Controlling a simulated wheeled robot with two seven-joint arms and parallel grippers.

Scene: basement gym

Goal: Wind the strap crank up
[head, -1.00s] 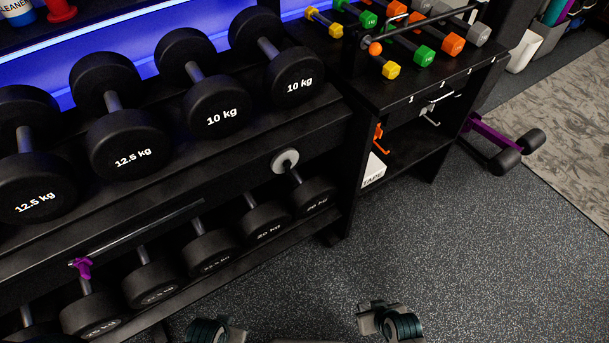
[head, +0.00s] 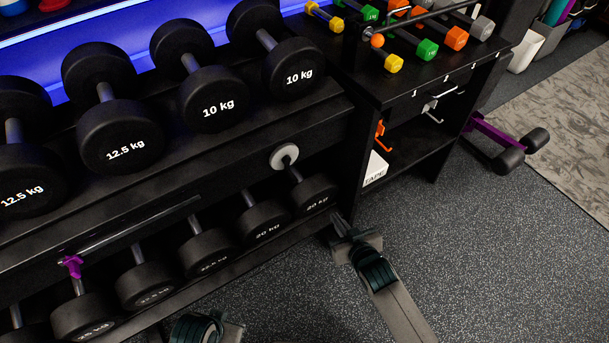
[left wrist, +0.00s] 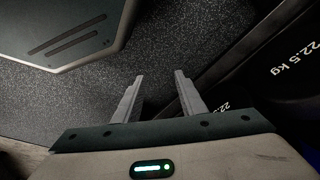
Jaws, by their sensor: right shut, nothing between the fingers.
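An orange ball knob (head: 377,41) sits at the near end of a dark bar above the small-dumbbell stand, at the upper right of the head view. It looks like the strap crank's handle, but I cannot tell for certain; no strap is clearly visible. My right gripper (head: 341,226) is shut and empty, low beside the right end of the dumbbell rack, well below and nearer than the knob. My left gripper is at the bottom edge of the head view, mostly cut off. In the left wrist view its fingers (left wrist: 157,98) are apart with nothing between them.
Large dumbbells fill the two-tier rack (head: 150,180). Small coloured dumbbells lie on the stand (head: 400,90), with a white tape box (head: 376,168) on its lower shelf. A purple-framed roller piece (head: 506,145) stands on the floor at right. The speckled floor (head: 490,260) is open.

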